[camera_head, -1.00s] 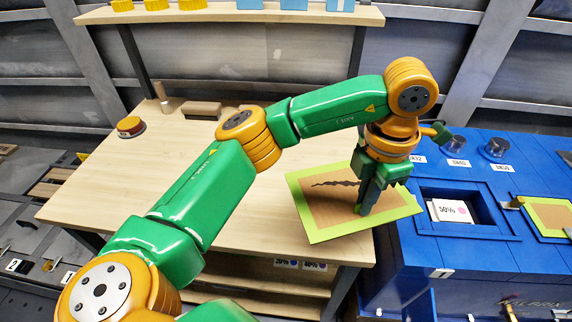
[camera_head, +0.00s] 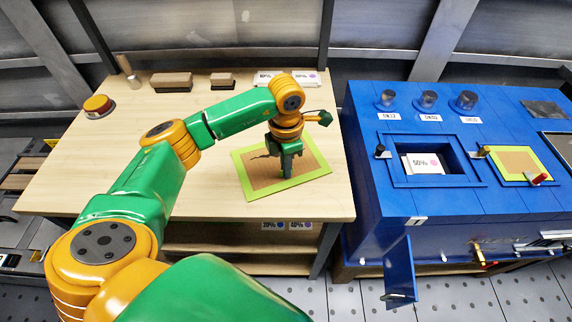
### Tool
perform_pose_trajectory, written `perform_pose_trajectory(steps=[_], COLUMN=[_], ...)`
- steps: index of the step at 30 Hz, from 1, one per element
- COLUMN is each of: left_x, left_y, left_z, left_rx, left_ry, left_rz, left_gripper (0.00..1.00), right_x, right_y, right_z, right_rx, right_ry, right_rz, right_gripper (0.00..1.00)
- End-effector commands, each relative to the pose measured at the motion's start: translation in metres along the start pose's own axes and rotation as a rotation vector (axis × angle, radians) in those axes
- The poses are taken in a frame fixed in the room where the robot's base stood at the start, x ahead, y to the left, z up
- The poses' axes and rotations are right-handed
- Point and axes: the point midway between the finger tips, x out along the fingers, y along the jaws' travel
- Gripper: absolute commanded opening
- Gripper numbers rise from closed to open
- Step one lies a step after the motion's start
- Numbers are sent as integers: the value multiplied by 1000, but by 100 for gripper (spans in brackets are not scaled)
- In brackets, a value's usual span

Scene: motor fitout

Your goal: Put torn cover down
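The torn cover (camera_head: 309,168) is a flat brown panel with a lime-green frame and a dark jagged tear on its left part. It is level at the right side of the wooden table (camera_head: 120,170), inside the table's edge. I cannot tell whether it touches the tabletop or hangs just above it. My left gripper (camera_head: 286,174) points straight down at the middle of the cover, its fingers close together. It looks shut on the cover, but the fingers hide the grip point. My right gripper is out of view.
A blue machine (camera_head: 370,205) stands right of the table, with an open recess holding a white 50% box (camera_head: 422,164) and another green-framed cover (camera_head: 517,164). The table's left middle is clear.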

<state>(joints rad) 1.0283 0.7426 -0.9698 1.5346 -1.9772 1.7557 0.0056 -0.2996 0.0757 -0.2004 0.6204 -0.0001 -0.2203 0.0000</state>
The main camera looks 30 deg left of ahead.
Motion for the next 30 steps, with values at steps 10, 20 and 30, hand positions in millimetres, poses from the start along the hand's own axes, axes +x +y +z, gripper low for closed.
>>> perform_pose_trajectory(steps=[10,20,30], left_x=[2,-24,-112], left_y=[0,1,0], left_z=[0,1,1], left_rx=[0,0,-1], left_ry=[0,-5,-3], left_rz=[0,3,3], left_gripper=[34,34,34], right_x=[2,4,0], right_y=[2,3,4], right_z=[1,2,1], right_rx=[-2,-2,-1], right_ry=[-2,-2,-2], right_rz=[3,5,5], right_gripper=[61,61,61])
